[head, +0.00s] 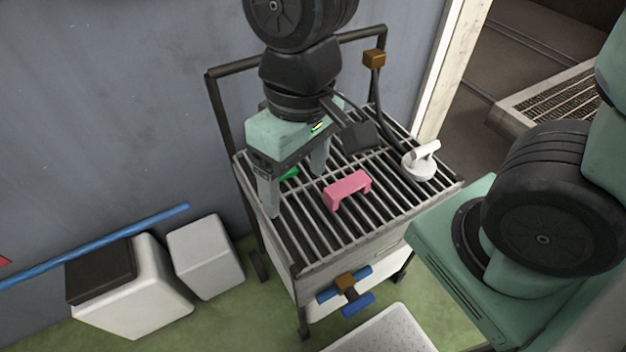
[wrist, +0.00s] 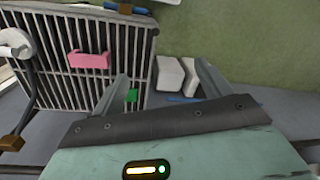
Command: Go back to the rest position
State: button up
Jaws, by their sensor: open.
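My gripper (head: 296,184) is open above the left part of a slatted cart top (head: 335,232), fingers pointing down. In the wrist view its two fingers (wrist: 162,72) stand wide apart with nothing held between them. A small green block (head: 289,174) is partly hidden behind my gripper; it also shows beside one finger in the wrist view (wrist: 132,95). A pink bridge-shaped piece (head: 348,188) stands on the slats to the right of my gripper, apart from it, and shows at upper left in the wrist view (wrist: 90,60).
A white fitting (head: 420,168) with a dark hose sits at the cart's right corner. White bins (head: 206,258) and a blue pole (head: 100,242) are at left, by the grey wall. Green floor shows in front.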

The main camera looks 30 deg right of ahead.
jog(key=s+n, duration=0.2)
jog(key=s+d+n, duration=0.1)
jog(key=shift+r, duration=0.3)
dwell(0.9)
